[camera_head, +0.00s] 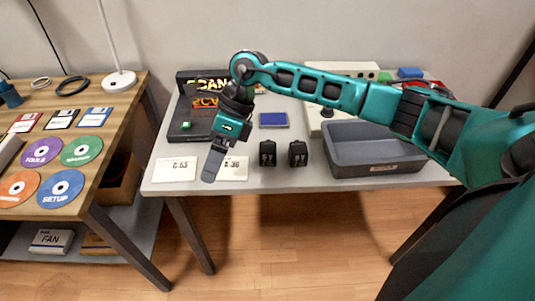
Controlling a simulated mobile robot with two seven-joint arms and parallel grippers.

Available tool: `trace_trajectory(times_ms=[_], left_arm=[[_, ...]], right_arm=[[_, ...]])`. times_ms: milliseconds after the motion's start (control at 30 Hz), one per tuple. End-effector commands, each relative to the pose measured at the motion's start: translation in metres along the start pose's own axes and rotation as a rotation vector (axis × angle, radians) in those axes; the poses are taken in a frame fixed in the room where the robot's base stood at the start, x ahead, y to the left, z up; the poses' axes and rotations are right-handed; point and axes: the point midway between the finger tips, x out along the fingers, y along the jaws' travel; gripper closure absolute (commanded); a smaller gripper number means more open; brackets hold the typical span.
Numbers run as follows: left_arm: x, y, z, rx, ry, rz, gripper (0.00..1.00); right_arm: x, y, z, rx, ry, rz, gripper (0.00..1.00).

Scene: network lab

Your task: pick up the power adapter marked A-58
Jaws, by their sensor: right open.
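Two black power adapters stand side by side near the front of the grey table, a left one (267,153) and a right one (298,153). No A-58 marking can be read on either. My right gripper (211,167) is left of both adapters, apart from them, and points down toward the front edge. It appears in front of the gap between two white cards. It is open, with nothing visible in it. The left card (175,169) seems to read C-53. The right card (235,170) is partly covered by the gripper and ends in 36. My left gripper is out of view.
A grey bin (375,168) stands right of the adapters. A dark device with a SCAN screen (190,84) and a blue pad (273,120) lie behind. My right arm spans the table's back right. A wooden table (105,185) with discs and floppies is at left.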

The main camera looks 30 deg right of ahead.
Motion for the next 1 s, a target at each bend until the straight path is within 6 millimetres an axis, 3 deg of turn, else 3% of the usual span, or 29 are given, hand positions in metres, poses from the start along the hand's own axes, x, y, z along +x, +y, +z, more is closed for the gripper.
trace_trajectory(times_ms=[33, 100, 200, 333, 433, 700, 1000], left_arm=[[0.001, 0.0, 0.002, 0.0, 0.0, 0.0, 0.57], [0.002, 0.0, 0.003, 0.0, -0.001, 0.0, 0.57], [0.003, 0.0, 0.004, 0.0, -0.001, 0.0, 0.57], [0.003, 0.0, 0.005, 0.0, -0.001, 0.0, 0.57], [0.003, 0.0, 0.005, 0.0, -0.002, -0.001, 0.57], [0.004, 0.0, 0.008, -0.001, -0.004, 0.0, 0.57], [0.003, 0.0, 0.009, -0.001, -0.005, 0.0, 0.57]], right_arm=[[-0.022, -0.024, -0.013, -0.022, 0.091, -0.1, 0.11], [-0.05, -0.049, -0.031, -0.035, 0.209, -0.209, 0.11], [-0.082, -0.071, -0.049, -0.03, 0.328, -0.316, 0.11], [-0.102, -0.084, -0.062, -0.018, 0.405, -0.38, 0.11], [-0.096, -0.09, -0.07, -0.014, 0.419, -0.389, 0.11], [-0.054, -0.108, -0.088, -0.016, 0.416, -0.387, 0.11], [-0.034, -0.118, -0.103, -0.015, 0.415, -0.387, 0.11]])
